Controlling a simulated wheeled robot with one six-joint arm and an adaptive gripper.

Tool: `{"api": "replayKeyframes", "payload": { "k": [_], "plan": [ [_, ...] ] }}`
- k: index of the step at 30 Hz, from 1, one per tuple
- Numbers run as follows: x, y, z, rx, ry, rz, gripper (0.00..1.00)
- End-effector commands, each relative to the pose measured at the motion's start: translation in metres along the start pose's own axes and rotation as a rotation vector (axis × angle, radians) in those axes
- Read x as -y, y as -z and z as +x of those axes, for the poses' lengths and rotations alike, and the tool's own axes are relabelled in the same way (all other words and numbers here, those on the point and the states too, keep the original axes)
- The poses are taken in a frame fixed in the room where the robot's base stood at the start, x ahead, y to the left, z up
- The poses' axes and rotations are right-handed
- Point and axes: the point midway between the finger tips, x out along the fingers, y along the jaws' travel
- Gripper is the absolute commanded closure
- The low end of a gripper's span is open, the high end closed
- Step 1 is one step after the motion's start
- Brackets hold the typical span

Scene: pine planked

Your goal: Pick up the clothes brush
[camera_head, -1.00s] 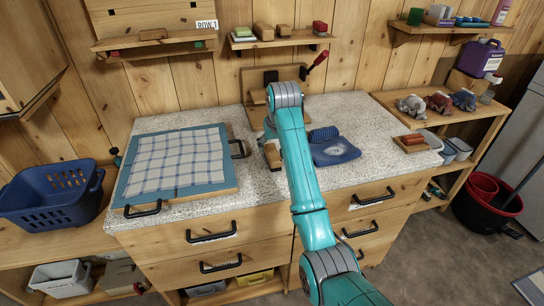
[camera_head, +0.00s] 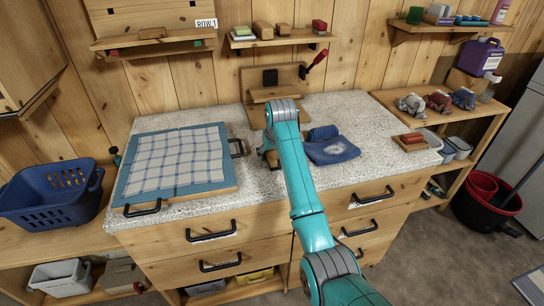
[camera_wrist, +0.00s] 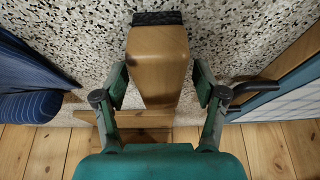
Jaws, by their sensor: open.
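A wooden piece with rounded edges, which looks like the clothes brush (camera_wrist: 158,55), stands out in the middle of the wrist view. A dark, textured strip shows at its far end. My gripper (camera_wrist: 160,82) is open, with one finger on each side of it and gaps between. In the head view the wooden piece (camera_head: 272,158) is mostly hidden by my arm, on the speckled worktop (camera_head: 215,185).
A blue folded cloth (camera_head: 331,150) lies close on the right. A blue-edged board with a checked cloth (camera_head: 178,162) lies on the left. A wooden stand with a red handle (camera_head: 312,62) is behind. A red-topped block (camera_head: 411,138) is farther right.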

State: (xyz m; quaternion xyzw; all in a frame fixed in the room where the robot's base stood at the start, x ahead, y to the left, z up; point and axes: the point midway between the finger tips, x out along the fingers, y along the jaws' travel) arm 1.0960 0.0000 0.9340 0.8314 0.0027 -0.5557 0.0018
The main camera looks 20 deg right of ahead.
Motion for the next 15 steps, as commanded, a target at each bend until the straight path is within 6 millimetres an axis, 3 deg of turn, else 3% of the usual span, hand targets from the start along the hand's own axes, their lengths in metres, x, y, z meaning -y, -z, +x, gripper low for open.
{"api": "replayKeyframes", "payload": {
  "k": [15],
  "plan": [
    [0.0, -0.0017, 0.0043, -0.001, 0.0, 0.0, 0.29]
  ]
}}
